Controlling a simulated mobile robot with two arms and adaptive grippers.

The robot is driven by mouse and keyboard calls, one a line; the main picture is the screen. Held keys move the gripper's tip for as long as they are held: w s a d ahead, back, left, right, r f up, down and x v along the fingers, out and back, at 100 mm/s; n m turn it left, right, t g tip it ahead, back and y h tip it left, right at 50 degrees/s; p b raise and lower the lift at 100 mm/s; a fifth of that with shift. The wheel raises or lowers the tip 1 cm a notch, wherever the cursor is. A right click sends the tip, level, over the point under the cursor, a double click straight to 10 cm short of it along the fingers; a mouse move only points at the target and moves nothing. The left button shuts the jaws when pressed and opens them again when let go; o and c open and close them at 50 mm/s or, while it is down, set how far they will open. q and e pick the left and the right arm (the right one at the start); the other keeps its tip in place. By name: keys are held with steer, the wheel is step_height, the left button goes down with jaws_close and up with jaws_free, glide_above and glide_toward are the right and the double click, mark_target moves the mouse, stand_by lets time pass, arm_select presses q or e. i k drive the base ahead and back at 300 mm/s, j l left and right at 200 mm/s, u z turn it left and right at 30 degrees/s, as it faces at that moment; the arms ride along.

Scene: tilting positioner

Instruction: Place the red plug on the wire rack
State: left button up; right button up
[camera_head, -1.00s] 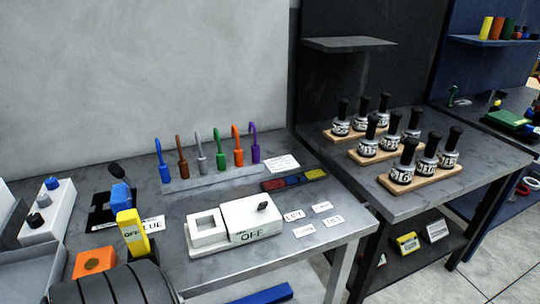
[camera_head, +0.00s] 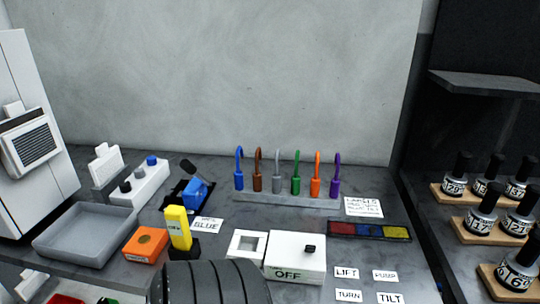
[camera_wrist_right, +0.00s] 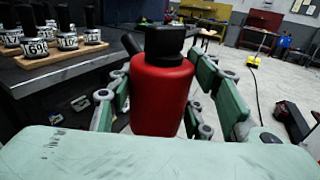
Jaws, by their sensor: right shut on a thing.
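In the right wrist view, my right gripper (camera_wrist_right: 163,85) is shut on a red, rounded body with a black top, which I take as the red plug (camera_wrist_right: 160,98). The green jaw links stand on both sides of it, and it looks upright; the fingertips are partly hidden behind it. The right gripper does not show in the head view. My left gripper is in neither view. I cannot make out a wire rack in either view.
The grey bench holds a shallow grey tray (camera_head: 85,232), an orange block (camera_head: 146,244), a yellow lever (camera_head: 178,227), a white box marked OFF (camera_head: 296,256) and a row of coloured hooks (camera_head: 287,199). Bottles on wooden stands (camera_head: 477,228) are at the right.

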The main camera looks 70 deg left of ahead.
mark_target(276, 225)
steer(key=i+u, duration=0.1)
steer(key=u, duration=0.35)
steer(key=i+l+u, duration=0.1)
steer(key=u, duration=0.3)
steer(key=i+l+u, duration=0.1)
steer(key=u, duration=0.35)
steer(key=l+u, duration=0.1)
steer(key=u, duration=0.35)
steer(key=i, duration=0.05)
